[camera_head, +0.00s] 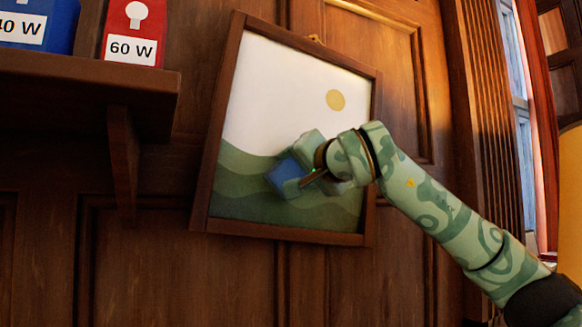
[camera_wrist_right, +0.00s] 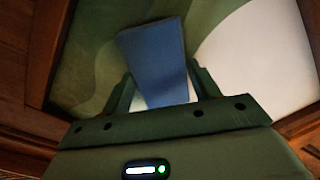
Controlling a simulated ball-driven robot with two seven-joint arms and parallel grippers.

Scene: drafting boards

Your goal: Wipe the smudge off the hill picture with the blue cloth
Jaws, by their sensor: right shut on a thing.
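The hill picture (camera_head: 285,120) hangs on the wooden wall in a dark brown frame, slightly tilted. It has a white sky, a yellow sun and green hills. My right gripper (camera_head: 296,177) is in front of the hills and shut on the blue cloth (camera_head: 281,178). In the right wrist view the cloth (camera_wrist_right: 155,60) is a folded blue block between the two fingers (camera_wrist_right: 162,88), at the picture surface. I cannot tell whether it touches the picture. No smudge is clearly seen; the gripper and cloth hide part of the hills. My left gripper is not in view.
A dark wooden shelf (camera_head: 85,88) juts out at the upper left, on a bracket (camera_head: 123,160). It bears a blue box (camera_head: 38,26) and a red box (camera_head: 134,30) marked 60 W. A window with a red curtain (camera_head: 536,100) is at the right. The wall below the picture is clear.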

